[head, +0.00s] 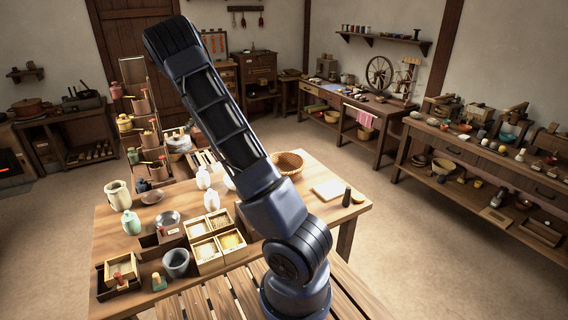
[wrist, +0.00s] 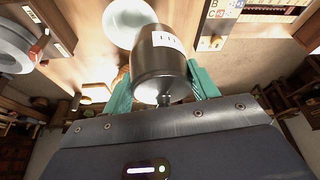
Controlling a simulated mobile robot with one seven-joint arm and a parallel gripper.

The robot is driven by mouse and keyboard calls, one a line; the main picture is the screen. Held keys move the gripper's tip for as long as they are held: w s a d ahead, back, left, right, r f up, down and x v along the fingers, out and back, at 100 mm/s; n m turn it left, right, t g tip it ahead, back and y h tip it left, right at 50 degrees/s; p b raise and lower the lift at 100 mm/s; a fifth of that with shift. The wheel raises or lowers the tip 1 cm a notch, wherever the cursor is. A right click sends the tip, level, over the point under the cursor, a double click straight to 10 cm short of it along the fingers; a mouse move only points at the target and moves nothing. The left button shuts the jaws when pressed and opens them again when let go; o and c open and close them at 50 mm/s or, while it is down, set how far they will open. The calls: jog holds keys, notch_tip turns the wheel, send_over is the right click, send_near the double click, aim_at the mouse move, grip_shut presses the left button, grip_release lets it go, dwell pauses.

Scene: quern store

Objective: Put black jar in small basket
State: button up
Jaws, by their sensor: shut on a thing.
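The black jar (wrist: 160,62) is dark and glossy, with a white label bearing dark marks, and shows in the wrist view. My gripper (wrist: 161,84) has teal fingers shut on both sides of the jar. In the head view my arm hides the gripper, and I cannot make out the held jar. A small round woven basket (head: 288,161) stands on the table at its far edge, just right of my arm in the head view. Part of its left side is behind my arm.
The wooden table (head: 325,215) holds white jars (head: 211,201), open boxes of grain (head: 205,254), a grey pot (head: 176,262) and a pale board (head: 329,190). A dark cone-like piece (head: 347,197) stands at the right. Bare tabletop lies between the basket and board.

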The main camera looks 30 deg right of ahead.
jog(key=s+d+m+g+y, duration=0.15)
jog(key=s+d+m, duration=0.35)
jog(key=d, duration=1.1)
jog(key=s+d+m+g+h, duration=0.1)
jog(key=s+d+m+g, duration=0.35)
jog(key=d, duration=1.15)
jog(key=f, duration=0.6)
jog(key=w+f+m+t, duration=0.1)
jog(key=f, duration=0.5)
jog(key=w+f+m+t, duration=0.1)
jog(key=f, duration=0.6)
jog(key=shift+w+d+y, duration=0.1)
jog(key=shift+y, duration=0.15)
jog(key=o, duration=1.2)
jog(key=shift+f, duration=0.1)
